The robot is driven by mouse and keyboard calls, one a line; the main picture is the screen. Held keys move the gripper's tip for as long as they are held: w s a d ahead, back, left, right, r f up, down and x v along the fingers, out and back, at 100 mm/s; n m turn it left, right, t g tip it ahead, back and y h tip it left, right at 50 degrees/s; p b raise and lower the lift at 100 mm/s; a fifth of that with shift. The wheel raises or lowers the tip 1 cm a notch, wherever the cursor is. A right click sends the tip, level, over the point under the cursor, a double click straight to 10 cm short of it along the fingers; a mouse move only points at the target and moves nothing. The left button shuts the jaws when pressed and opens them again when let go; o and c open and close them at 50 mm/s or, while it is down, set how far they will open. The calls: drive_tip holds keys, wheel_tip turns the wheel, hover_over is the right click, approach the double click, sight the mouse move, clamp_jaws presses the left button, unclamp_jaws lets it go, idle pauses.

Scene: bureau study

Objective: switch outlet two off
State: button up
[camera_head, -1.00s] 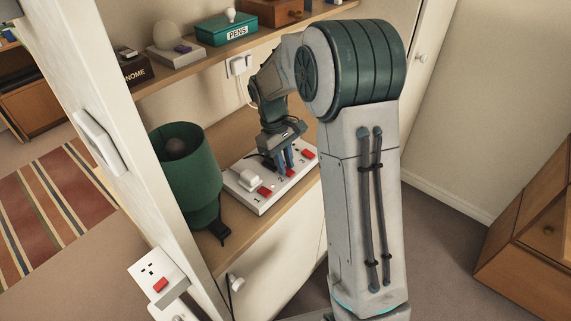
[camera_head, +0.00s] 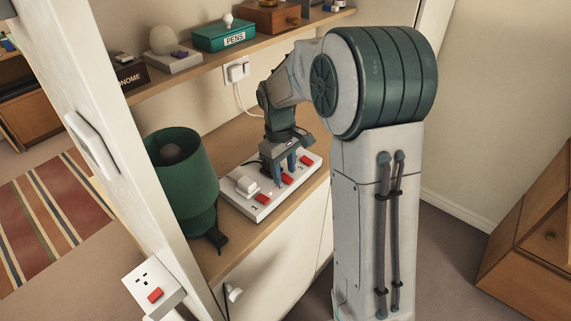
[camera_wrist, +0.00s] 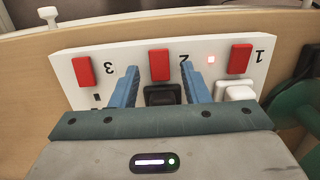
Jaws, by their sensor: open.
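The white power strip (camera_head: 258,208) lies on the wooden shelf, with red switches beside the printed numbers 1, 2 and 3. The outlet two switch (camera_wrist: 160,65) stands between my fingertips in the wrist view; it also shows in the head view (camera_head: 287,179). A black plug (camera_wrist: 163,95) sits in outlet two, between my fingers. My gripper (camera_wrist: 161,75) is open and empty, its fingers on either side of that switch. I cannot tell whether they touch the strip. Outlet two's light is not visible.
A white plug (camera_head: 243,184) fills outlet one. A green lamp (camera_head: 183,175) stands left of the strip. A shelf above holds a green pens box (camera_head: 222,36). A white upright panel (camera_head: 120,120) is at the left.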

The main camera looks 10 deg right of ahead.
wheel_tip(320, 180, up, 14)
drive_tip(key=w, duration=0.1)
drive_tip(key=shift+a+f, duration=0.15)
drive_tip(key=shift+a, duration=0.25)
